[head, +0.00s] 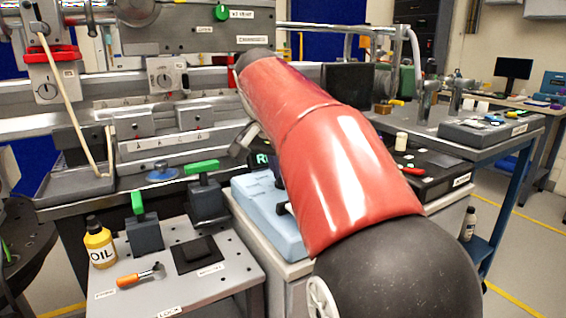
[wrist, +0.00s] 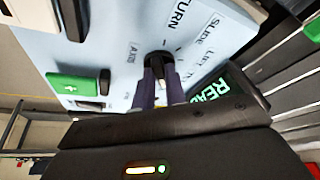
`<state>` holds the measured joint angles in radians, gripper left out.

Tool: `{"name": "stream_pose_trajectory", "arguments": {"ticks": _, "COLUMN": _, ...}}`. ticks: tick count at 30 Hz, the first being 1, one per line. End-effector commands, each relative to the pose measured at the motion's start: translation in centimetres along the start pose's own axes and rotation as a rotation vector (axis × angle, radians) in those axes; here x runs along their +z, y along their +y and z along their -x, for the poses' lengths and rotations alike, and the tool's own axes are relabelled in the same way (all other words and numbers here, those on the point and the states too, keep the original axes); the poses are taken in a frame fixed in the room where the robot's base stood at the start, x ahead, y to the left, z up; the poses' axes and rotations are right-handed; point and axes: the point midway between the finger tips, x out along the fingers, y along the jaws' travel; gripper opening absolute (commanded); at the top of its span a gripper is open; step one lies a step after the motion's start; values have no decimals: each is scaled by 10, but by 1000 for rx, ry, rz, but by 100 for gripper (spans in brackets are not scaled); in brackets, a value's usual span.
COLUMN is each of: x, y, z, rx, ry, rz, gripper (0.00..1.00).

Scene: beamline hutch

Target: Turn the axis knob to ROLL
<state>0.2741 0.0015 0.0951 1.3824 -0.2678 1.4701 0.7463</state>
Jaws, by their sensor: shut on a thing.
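The axis knob (wrist: 158,64) is a small black knob on a light blue control box (wrist: 120,25), beside the printed word AXIS. In the wrist view my gripper (wrist: 160,82) is shut on it, one finger on each side. The labels TURN, SLIDE and what looks like LIFT are printed around it; I cannot read ROLL anywhere. The knob's pointing direction is unclear because the fingers cover part of it.
A dark display with green letters (wrist: 208,94) stands beside the knob. A green switch (wrist: 75,85) sits on the box. In the head view, a cart (head: 215,285) at the left holds an oil bottle (head: 99,245) and an orange-handled tool (head: 140,277). Floor at the right is clear.

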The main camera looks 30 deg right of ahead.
Motion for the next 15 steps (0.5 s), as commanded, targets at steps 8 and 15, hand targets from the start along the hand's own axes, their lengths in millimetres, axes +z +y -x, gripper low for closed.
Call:
{"name": "stream_pose_trajectory", "arguments": {"ticks": 8, "x": -1, "y": -1, "z": 1, "rx": 24, "ry": 3, "rz": -64, "gripper": 0}}
{"name": "stream_pose_trajectory", "arguments": {"ticks": 15, "x": -1, "y": -1, "z": 1, "rx": 27, "ry": 3, "rz": -72, "gripper": 0}}
